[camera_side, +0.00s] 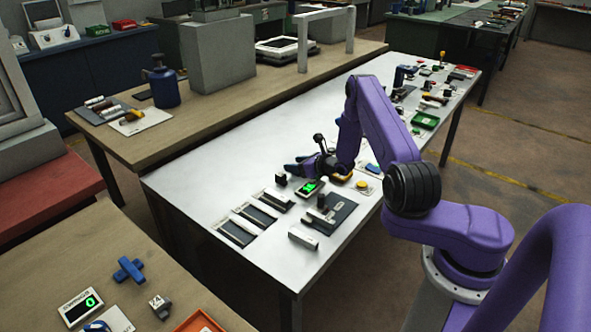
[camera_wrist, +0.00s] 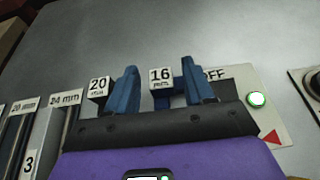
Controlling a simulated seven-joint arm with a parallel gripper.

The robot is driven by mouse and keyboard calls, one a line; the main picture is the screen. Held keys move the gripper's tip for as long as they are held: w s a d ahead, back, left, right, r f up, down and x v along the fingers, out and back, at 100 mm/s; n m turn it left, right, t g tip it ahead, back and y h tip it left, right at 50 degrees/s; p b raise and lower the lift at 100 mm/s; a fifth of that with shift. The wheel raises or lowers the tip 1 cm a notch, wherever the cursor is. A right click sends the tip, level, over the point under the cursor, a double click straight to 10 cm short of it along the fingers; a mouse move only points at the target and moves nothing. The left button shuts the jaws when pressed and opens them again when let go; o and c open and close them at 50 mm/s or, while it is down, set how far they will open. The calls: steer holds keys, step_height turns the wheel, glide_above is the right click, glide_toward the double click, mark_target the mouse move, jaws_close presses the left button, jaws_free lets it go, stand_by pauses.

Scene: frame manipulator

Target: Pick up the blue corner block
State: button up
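A small block marked 16 mm (camera_wrist: 160,78) appears between or just beyond the fingers, with a gap to the left finger. I cannot tell if it touches the right one. Nothing is clearly gripped.
A block marked 20 mm (camera_wrist: 98,88) stands left of the fingers. A plate with a green light (camera_wrist: 257,99) lies to the right. Slotted gauges (camera_side: 237,233) and a dark block on a plate (camera_side: 325,213) are nearby. The table's left part (camera_side: 200,180) is clear.

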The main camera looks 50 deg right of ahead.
steer(key=c, duration=0.8)
steer(key=shift+o, duration=0.2)
steer(key=shift+r, duration=0.1)
